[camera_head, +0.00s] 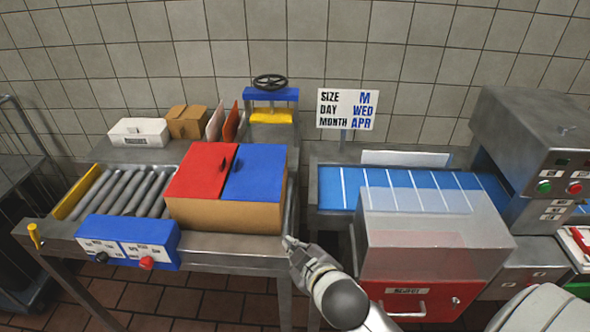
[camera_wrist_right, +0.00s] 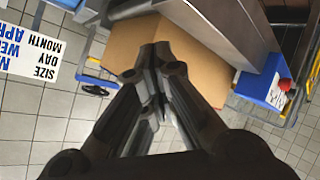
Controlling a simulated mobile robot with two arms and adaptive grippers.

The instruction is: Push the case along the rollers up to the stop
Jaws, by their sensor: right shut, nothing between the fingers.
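The case (camera_head: 225,216) is a cardboard box with one red and one blue top panel. It stands upright at the right end of the rollers (camera_head: 122,192), with bare rollers to its left. A yellow bar (camera_head: 75,193), seemingly the stop, crosses the far left end of the rollers. My right gripper (camera_head: 288,241) is shut and empty at the case's front right corner. In the right wrist view its closed fingertips (camera_wrist_right: 155,52) overlap the brown side of the case (camera_wrist_right: 195,50); I cannot tell if they touch. My left gripper is not in view.
A blue control box (camera_head: 128,242) with knobs sits on the front edge, beside a yellow peg (camera_head: 35,236). Behind stand a white box (camera_head: 138,132), a small carton (camera_head: 188,121) and a handwheel press (camera_head: 271,96). A blue belt (camera_head: 400,190) with a clear cover lies right.

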